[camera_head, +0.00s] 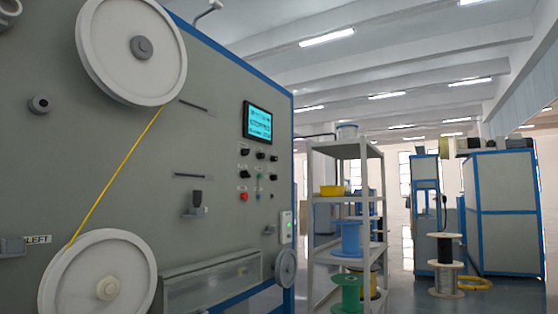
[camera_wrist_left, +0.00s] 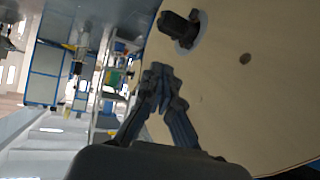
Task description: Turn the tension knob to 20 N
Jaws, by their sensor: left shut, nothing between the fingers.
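Several small black knobs (camera_head: 261,156) sit on the grey machine panel under a lit screen (camera_head: 257,122) in the head view. Their labels are too small to read, so I cannot tell which one is the tension knob. In the left wrist view my left gripper (camera_wrist_left: 158,80) is shut and empty, its dark fingers meeting in front of a large cream disc (camera_wrist_left: 235,90). A black knob-like part (camera_wrist_left: 180,29) on a grey round base stands on that disc, above and apart from the fingertips. Neither gripper shows in the head view.
A red button (camera_head: 244,197) is below the knobs. Two white reels, upper (camera_head: 110,45) and lower (camera_head: 75,290), carry a yellow cable (camera_head: 115,178). A shelf rack (camera_head: 345,199) with spools stands right of the machine. Open floor lies beyond it.

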